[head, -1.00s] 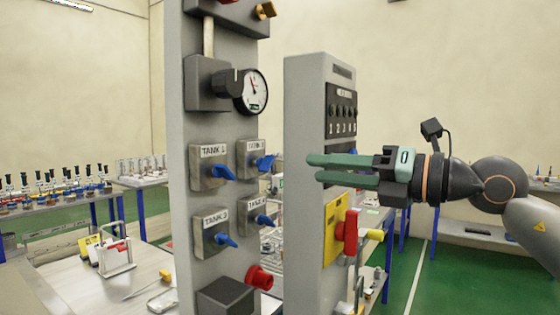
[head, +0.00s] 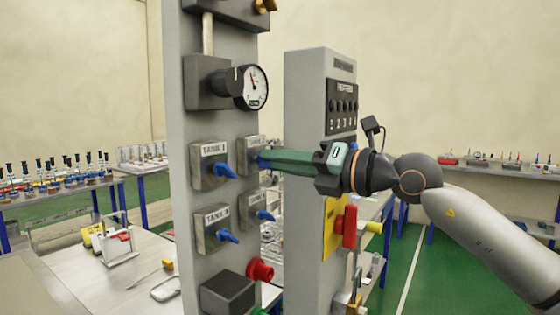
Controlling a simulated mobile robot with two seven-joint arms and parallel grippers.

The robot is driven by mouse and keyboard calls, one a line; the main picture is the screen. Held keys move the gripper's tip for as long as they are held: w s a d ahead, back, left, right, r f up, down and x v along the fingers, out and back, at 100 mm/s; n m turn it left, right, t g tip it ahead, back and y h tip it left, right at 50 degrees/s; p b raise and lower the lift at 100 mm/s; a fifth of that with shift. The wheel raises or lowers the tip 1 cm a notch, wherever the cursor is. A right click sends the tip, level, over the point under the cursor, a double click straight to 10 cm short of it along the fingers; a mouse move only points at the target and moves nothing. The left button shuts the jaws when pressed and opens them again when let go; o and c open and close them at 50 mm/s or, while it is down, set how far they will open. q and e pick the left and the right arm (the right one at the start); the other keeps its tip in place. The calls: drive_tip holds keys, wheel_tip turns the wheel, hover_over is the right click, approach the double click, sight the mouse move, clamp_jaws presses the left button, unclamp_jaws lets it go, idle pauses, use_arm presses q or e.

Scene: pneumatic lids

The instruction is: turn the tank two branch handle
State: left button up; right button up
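The tank two branch valve is the upper right box (head: 247,149) on the grey column in the head view; its label is too small to read surely. Its blue handle (head: 262,162) is mostly hidden behind the fingertips of my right gripper (head: 266,158). The green fingers reach in from the right and their tips are at the handle. They overlap in this view, so I cannot tell whether they are closed on it or touching it. My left gripper is not in view.
Beside it is the TANK 1 valve (head: 214,165), with the TANK 3 valve (head: 217,228) and another valve (head: 259,207) below. A pressure gauge (head: 253,87) sits above and a red knob (head: 261,270) below. A second grey column (head: 304,190) stands close under my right gripper.

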clamp_jaws()
idle(0.5)
drive_tip(key=n+b, duration=0.3)
drive_tip(key=n, duration=1.5)
drive_tip(key=shift+b, duration=0.4)
idle(0.3)
drive_tip(key=shift+o, duration=1.3)
unclamp_jaws()
